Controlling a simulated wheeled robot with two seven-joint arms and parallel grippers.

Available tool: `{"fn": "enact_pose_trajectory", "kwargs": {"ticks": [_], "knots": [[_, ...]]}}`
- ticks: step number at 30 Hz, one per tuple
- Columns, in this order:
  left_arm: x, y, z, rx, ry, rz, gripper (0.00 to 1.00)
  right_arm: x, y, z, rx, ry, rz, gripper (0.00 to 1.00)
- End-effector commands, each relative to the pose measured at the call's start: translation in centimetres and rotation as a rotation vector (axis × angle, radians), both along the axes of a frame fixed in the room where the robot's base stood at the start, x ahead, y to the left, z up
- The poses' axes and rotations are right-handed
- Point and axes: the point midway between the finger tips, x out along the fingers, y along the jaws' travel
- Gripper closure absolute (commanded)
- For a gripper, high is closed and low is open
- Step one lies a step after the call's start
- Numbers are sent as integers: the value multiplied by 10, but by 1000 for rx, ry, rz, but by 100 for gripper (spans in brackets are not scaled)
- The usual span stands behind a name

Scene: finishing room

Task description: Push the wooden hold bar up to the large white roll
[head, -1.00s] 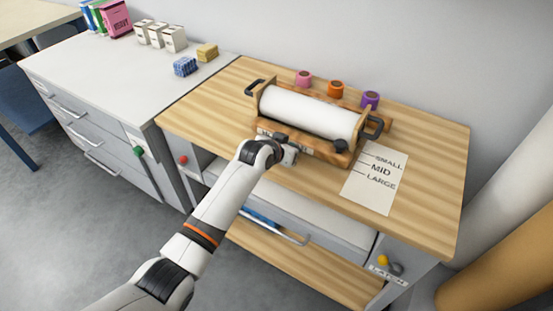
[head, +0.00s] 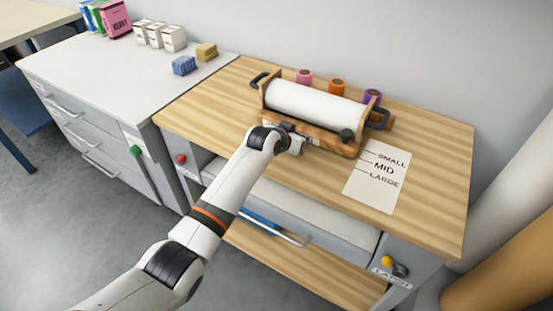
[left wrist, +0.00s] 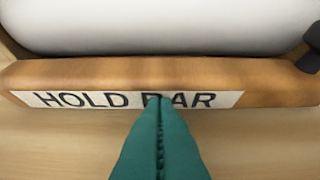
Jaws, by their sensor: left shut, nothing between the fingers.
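The large white roll (head: 315,104) lies in a wooden stand with black handles on the wooden worktop. The wooden hold bar (head: 328,143) runs along the front of the roll, with a black knob near its right end. In the left wrist view, the bar (left wrist: 265,75) bears a "HOLD BAR" label, and the roll (left wrist: 160,25) is just behind it. I cannot tell whether bar and roll touch. My left gripper (head: 298,146) is shut and empty. Its teal fingertips (left wrist: 160,100) are at the bar's front face, over the label, apparently touching. My right gripper is not in view.
A printed sheet (head: 380,178) reading SMALL, MID, LARGE lies right of the stand. Pink (head: 304,76), orange (head: 337,87) and purple (head: 373,97) spools stand behind it, the purple one close to the right handle. The worktop's front left is clear.

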Motion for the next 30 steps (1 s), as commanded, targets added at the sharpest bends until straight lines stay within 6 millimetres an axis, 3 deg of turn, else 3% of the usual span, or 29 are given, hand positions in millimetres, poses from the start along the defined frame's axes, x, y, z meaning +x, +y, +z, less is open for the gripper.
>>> {"fn": "enact_pose_trajectory", "kwargs": {"ticks": [19,30], "knots": [[19,-13,-1,-1,-3,0,100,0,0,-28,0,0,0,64],[10,-7,10,-1,0,1,100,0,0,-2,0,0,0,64]]}}
